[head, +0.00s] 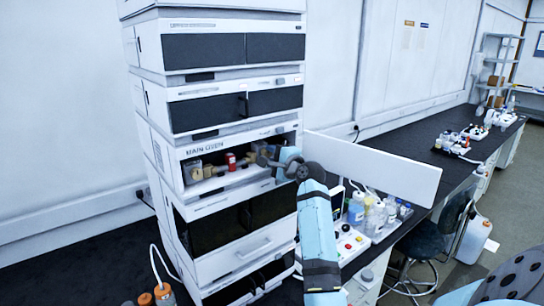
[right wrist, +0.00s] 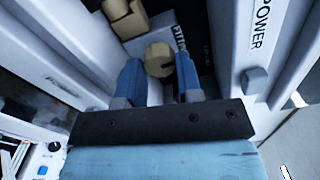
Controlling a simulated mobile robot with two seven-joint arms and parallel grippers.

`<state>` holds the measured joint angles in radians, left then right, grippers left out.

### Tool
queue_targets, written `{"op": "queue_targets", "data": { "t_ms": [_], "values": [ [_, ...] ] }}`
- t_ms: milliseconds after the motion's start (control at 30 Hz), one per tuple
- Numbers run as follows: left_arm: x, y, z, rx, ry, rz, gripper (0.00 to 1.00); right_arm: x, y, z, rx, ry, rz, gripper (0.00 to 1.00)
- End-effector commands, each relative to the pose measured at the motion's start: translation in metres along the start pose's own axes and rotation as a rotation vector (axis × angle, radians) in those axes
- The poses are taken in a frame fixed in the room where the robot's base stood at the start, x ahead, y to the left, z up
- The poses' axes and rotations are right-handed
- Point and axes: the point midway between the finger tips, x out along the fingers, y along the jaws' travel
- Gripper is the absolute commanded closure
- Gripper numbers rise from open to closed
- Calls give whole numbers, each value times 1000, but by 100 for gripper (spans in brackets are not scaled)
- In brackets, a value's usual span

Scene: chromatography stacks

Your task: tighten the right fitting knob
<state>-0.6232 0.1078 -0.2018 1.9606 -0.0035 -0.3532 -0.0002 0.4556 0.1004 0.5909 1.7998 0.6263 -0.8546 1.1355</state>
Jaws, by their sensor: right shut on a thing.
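The right fitting knob, a round tan knob, shows in the right wrist view (right wrist: 158,60) between the two blue fingers. My right gripper (right wrist: 161,78) is shut on it; in the head view the gripper (head: 264,160) reaches into the open "MAIN OVEN" compartment (head: 214,183) from the right. In the head view the gripper hides most or all of the held knob. Other tan fittings (right wrist: 125,18) sit beyond it in the right wrist view. My left gripper is not in view.
The white oven door (head: 375,167) stands swung open to the right, just behind my right arm. A red part (head: 231,161) and a small container (head: 194,171) are inside the compartment.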

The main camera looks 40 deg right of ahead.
Motion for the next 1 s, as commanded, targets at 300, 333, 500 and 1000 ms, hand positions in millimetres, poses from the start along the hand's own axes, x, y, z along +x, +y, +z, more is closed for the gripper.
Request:
{"op": "queue_targets", "data": {
  "t_ms": [300, 333, 500, 1000],
  "values": [
    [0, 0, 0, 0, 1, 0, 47, 0, 1, 0, 11, 0, 2, 91],
    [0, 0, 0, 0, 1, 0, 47, 0, 1, 0, 11, 0, 2, 91],
    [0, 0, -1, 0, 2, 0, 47, 0, 1, 0, 11, 0, 2, 58],
    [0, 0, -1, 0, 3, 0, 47, 0, 4, 0, -40, -1, 9, 42]
  ]
}}
